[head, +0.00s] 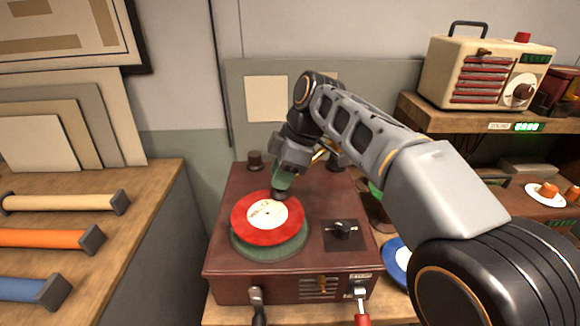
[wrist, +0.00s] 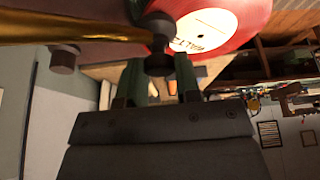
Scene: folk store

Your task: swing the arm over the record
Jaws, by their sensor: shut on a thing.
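A brown record player (head: 228,268) stands in the middle of the head view. A red record (head: 245,222) with a cream label lies over its green platter (head: 262,252). The record also shows at the top of the wrist view (wrist: 250,18). My gripper (head: 280,185) is shut on the dark end piece of the brass arm (wrist: 70,28), between its green fingers. That end piece (head: 279,195) appears over the record's far edge. I cannot tell whether it touches the record. My gripper hides part of the brass arm in the head view.
A black knob (head: 342,230) sits right of the platter; levers (head: 257,298) are on the front. A blue record (head: 398,258) lies to the right. A cream radio (head: 487,72) stands on a shelf. Coloured rolls (head: 50,239) lie on the left counter.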

